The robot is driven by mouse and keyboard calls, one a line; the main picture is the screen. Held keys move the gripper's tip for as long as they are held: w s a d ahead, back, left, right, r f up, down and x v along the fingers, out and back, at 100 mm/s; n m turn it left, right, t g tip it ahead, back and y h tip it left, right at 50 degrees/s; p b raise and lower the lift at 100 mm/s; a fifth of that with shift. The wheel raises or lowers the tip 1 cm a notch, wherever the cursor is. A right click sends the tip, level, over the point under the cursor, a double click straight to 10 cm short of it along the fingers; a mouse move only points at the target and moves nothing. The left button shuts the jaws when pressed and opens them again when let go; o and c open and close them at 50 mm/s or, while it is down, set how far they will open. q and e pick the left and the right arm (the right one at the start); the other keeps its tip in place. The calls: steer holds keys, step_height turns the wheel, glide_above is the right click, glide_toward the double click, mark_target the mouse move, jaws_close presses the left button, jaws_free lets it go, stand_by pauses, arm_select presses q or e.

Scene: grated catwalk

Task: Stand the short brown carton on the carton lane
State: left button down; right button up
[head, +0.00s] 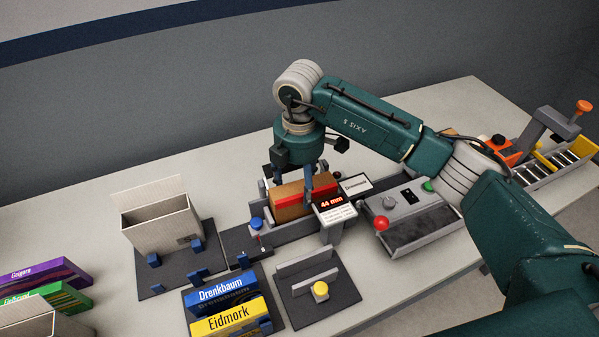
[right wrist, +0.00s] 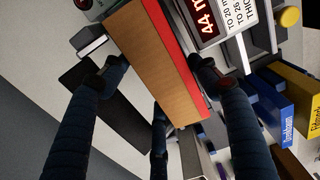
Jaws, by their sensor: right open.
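A brown block-like carton (head: 287,192) with a red long side lies in a grey channel fixture (head: 290,231) near the middle of the table. My right gripper (head: 318,186) is over it, pointing down. In the right wrist view the brown top of the carton (right wrist: 153,62) lies between the spread fingers of my right gripper (right wrist: 157,75), one on each long side. The gripper is open; whether a finger touches the carton I cannot tell. No label names a carton lane; a roller track (head: 546,172) stands at the far right. My left gripper is not in view.
A control box (head: 409,213), a pale open case (head: 163,231), blue Drenkbaum (head: 222,290) and yellow Eidmork (head: 228,318) boxes stand around. The back left tabletop is clear.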

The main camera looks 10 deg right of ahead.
steer(key=shift+f, duration=0.1)
steer(key=c, duration=0.8)
steer(key=shift+r, duration=0.2)
steer(key=shift+c, duration=0.2)
steer(key=shift+f, duration=0.15)
stand_by(1.4)
steer(key=o, duration=1.3)
steer(key=shift+c, duration=0.2)
